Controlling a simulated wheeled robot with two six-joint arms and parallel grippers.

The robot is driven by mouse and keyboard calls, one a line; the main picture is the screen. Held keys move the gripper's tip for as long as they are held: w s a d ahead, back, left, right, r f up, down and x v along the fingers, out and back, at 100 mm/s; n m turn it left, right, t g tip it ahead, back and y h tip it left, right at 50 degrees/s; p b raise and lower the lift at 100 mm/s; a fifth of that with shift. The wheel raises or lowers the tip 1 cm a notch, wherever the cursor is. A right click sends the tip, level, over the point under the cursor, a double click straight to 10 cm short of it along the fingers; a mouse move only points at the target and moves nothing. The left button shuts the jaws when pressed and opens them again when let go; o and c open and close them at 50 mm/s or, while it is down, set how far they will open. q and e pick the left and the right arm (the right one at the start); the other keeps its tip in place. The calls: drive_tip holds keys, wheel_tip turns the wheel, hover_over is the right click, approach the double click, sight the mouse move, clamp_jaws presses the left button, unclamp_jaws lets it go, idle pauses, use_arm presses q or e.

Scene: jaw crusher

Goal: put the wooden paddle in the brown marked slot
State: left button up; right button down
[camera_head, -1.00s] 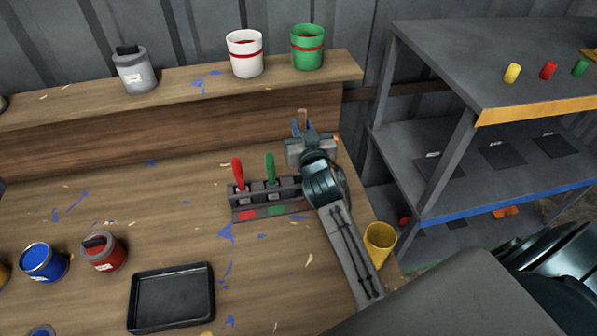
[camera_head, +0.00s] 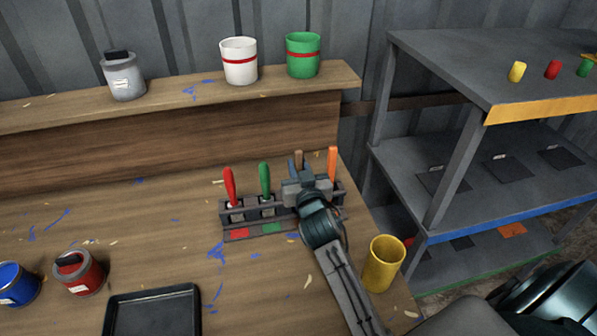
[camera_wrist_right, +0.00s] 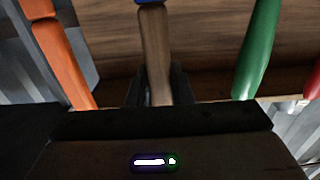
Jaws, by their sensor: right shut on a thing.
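The wooden paddle, with a brown handle (camera_head: 298,158), stands roughly upright in my right gripper (camera_head: 299,172). In the right wrist view its handle (camera_wrist_right: 155,50) has a blue band at the top edge, and the right gripper's fingers (camera_wrist_right: 158,90) are shut around it. The gripper is at the dark slotted rack (camera_head: 245,213), between the green and orange paddles. The brown marked slot and the paddle's lower end are hidden behind the gripper, so I cannot tell how deep it sits. My left gripper is not in view.
A red paddle (camera_head: 230,185), a green paddle (camera_head: 264,180) and an orange paddle (camera_head: 332,163) stand in the rack, close around the gripper. A yellow cup (camera_head: 383,265) stands right of my arm. A black tray (camera_head: 150,295) lies at the front.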

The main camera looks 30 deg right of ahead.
drive_tip(key=shift+f, duration=0.15)
drive_tip(key=c, duration=1.3)
unclamp_jaws()
drive_tip(key=shift+s+r, duration=0.1)
drive_tip(key=shift+r, duration=0.2)
drive_tip(key=b+v, duration=0.2)
drive_tip(key=v, duration=1)
drive_tip(key=shift+f, duration=0.1)
